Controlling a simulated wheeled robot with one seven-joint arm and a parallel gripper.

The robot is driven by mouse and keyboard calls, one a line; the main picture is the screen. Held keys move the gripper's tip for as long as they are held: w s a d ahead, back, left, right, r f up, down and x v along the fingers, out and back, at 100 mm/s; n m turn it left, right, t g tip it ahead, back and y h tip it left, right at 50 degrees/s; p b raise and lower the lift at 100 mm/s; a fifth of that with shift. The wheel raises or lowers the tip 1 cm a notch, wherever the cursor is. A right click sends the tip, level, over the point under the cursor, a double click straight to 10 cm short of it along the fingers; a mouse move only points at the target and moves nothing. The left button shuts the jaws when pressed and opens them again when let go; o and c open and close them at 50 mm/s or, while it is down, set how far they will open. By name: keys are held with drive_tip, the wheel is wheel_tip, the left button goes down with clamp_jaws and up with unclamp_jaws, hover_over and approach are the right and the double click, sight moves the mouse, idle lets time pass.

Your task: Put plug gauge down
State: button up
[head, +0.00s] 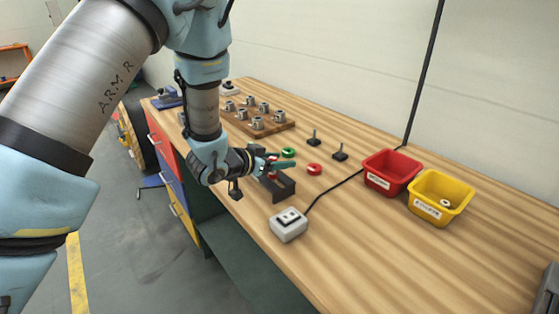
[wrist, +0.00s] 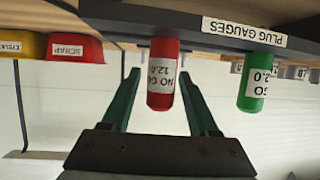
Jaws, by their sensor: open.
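The red plug gauge (wrist: 162,85), marked NO GO, shows upside down in the wrist view. Its end meets the rack labelled PLUG GAUGES (wrist: 190,40). My gripper (wrist: 159,76) is open, with one finger on each side of the red gauge and a visible gap at both sides. A green plug gauge (wrist: 257,82), marked GO, is in the same rack to the right. In the head view my gripper (head: 278,165) is at the dark rack (head: 284,190) near the bench's front edge, and it hides most of the gauges there.
A green ring (head: 288,152) and a red ring (head: 314,169) lie behind the rack. A grey switch box (head: 288,226) with a cable stands in front. A red bin (head: 391,172) and a yellow bin (head: 440,198) stand right. A wooden board (head: 279,125) holds several metal parts. Bare bench lies front right.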

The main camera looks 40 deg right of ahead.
drive_tip(key=shift+r, duration=0.15)
drive_tip(key=w+b+v, duration=0.1)
drive_tip(key=b+v, duration=0.2)
drive_tip(key=v, duration=0.9)
drive_tip(key=w+a+f+n+t+y, duration=0.1)
drive_tip(key=w+a+n+t+y, duration=0.25)
drive_tip(key=w+a, duration=0.45)
drive_tip(key=w+a+n+t+y, duration=0.2)
drive_tip(key=w+a+n+y, duration=0.3)
drive_tip(key=a, duration=0.5)
drive_tip(key=a+n+y, duration=0.3)
drive_tip(key=a, duration=1)
drive_tip(key=s+a+n+g+y, duration=0.1)
drive_tip(key=s+a+n+g, duration=0.3)
drive_tip(key=s+a, duration=0.4)
drive_tip(key=shift+s+a+r+g+y, duration=0.35)
drive_tip(key=shift+s+g, duration=0.1)
drive_tip(key=shift+s, duration=0.1)
